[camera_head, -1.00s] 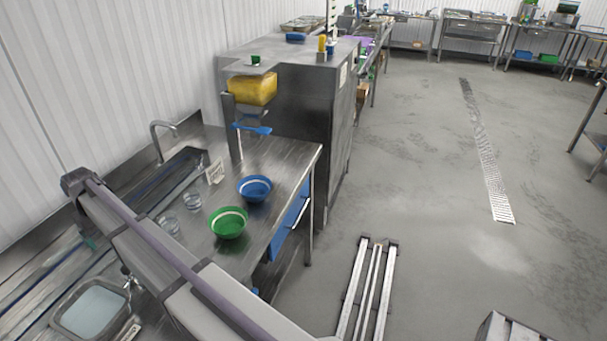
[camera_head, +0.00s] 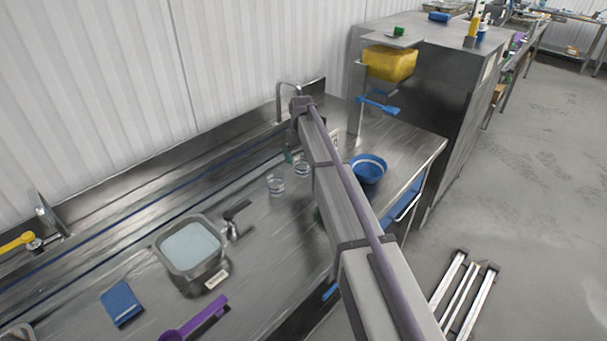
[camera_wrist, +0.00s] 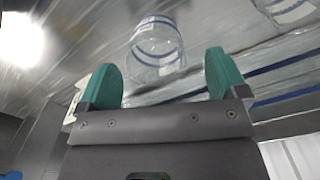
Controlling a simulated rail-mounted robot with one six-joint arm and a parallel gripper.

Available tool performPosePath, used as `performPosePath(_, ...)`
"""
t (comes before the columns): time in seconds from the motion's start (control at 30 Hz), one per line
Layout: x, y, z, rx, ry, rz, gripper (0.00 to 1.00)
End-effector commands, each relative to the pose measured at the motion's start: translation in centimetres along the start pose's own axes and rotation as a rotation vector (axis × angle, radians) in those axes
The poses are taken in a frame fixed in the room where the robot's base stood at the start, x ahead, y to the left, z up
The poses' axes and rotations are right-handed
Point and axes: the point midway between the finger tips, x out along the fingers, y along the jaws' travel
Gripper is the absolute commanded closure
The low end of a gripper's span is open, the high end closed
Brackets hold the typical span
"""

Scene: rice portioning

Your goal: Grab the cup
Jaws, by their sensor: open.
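Two clear cups stand on the steel counter, one on the left (camera_head: 276,184) and one on the right (camera_head: 302,168). In the wrist view a clear cup with blue bands (camera_wrist: 157,48) is beyond and between my fingertips. A second clear cup (camera_wrist: 287,10) is partly cut off at the top right. My gripper (camera_wrist: 162,68) has two teal fingers spread wide, with nothing held between them. In the head view my arm hides most of the gripper; a bit of teal shows beside the cups.
A blue bowl (camera_head: 368,169) stands right of my arm. A faucet (camera_head: 289,84) rises behind the cups.

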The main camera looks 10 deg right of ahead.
Motion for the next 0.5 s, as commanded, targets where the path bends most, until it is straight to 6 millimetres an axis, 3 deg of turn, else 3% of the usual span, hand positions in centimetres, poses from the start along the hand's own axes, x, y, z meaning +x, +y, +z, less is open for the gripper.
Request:
performPosePath(0.3,5.3,0.3,-0.2,0.000,0.001,-0.002,0.09)
performPosePath(0.5,4.9,0.3,-0.2,0.000,0.002,-0.002,0.09)
